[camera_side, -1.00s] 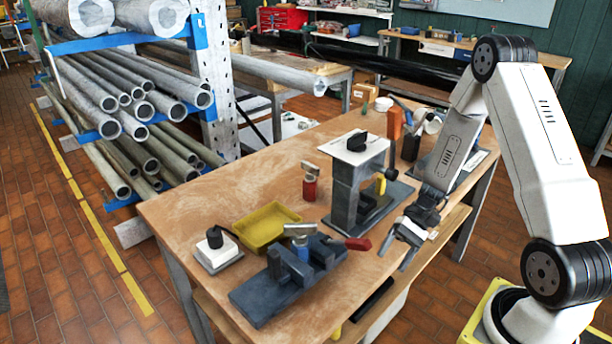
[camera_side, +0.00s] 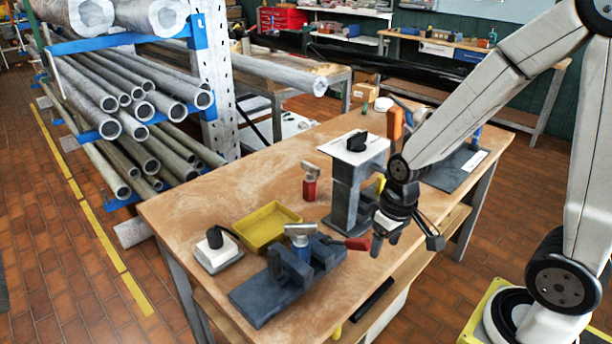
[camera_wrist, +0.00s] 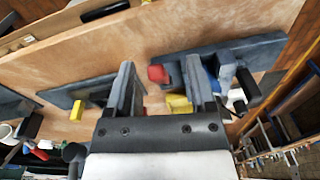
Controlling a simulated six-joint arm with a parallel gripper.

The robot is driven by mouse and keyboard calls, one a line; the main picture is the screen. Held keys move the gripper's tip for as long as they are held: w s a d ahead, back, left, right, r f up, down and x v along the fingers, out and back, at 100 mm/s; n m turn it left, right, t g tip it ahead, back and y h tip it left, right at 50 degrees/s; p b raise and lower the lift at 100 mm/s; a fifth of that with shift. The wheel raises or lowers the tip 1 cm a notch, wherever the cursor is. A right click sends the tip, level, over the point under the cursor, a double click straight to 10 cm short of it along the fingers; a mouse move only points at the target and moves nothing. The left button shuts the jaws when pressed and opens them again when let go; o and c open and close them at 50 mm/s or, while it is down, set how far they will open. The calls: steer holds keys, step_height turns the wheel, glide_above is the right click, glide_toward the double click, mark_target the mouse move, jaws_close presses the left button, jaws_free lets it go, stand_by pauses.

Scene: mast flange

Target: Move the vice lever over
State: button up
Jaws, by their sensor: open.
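The vice (camera_side: 285,285) is a dark grey block on a long base at the front of the bench. Its lever ends in a red grip (camera_side: 358,244) that sticks out to the right. My gripper (camera_side: 384,243) is just right of the red grip, pointing down, and is open. In the wrist view, the red grip (camera_wrist: 157,74) shows between the two fingers of my gripper (camera_wrist: 160,64), nearer the left side of the vice (camera_wrist: 225,60). I cannot tell whether a finger touches it. The rest of the lever is hard to make out.
A yellow tray (camera_side: 262,228) and a white block with a black knob (camera_side: 217,250) lie left of the vice. A red-bodied tool (camera_side: 310,183) stands behind it. A tall grey stand (camera_side: 345,198) is close behind my gripper.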

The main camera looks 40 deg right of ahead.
steer(key=shift+w+a+r+n+t, duration=0.2)
steer(key=shift+a+r+n+t, duration=0.15)
steer(key=shift+a+r+t, duration=0.15)
steer(key=shift+w+a+r+n+t, duration=0.15)
steer(key=shift+a+r+n+t, duration=0.25)
steer(key=shift+r, duration=0.1)
steer(key=shift+r, duration=0.1)
